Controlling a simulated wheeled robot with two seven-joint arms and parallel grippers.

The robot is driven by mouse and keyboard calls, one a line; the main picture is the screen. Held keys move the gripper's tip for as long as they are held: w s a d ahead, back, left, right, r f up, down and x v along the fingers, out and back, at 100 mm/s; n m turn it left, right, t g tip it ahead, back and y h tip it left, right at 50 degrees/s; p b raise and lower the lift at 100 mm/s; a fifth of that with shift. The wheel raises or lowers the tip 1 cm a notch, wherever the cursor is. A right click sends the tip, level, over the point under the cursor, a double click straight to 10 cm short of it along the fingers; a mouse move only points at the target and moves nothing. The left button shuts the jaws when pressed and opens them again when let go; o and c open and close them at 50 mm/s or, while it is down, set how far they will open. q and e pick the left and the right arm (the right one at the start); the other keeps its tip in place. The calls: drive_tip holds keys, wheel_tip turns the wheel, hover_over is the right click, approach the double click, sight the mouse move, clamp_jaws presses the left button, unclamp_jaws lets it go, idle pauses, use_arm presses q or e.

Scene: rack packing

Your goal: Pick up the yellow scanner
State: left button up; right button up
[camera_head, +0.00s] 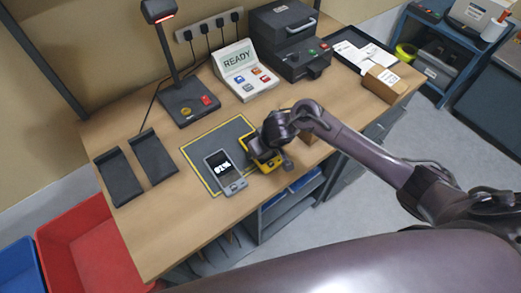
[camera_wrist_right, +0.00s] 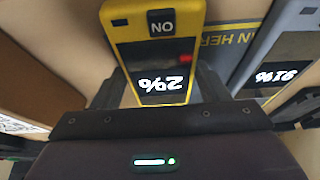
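The yellow scanner (camera_head: 265,161) is at the right side of the grey mat (camera_head: 232,131) on the table, partly hidden by my right gripper (camera_head: 268,146). The two dark fingers of my right gripper (camera_wrist_right: 160,92) flank the scanner closely, one on each side. Whether they press on it is not clear. A grey scanner (camera_head: 224,172) reading 91% lies to its left on the mat, and it also shows in the right wrist view (camera_wrist_right: 290,50). My left gripper is not in view.
Two black holders (camera_head: 136,165) stand at the left. A black stand with a lamp (camera_head: 187,102), a READY console (camera_head: 245,72) and a dark machine (camera_head: 290,45) stand at the back. A small brown box (camera_head: 307,137) is just right of my gripper. Red bin (camera_head: 92,250) on the floor.

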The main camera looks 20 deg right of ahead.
drive_tip(key=c, duration=0.6)
drive_tip(key=shift+r, duration=0.1)
drive_tip(key=shift+c, duration=0.2)
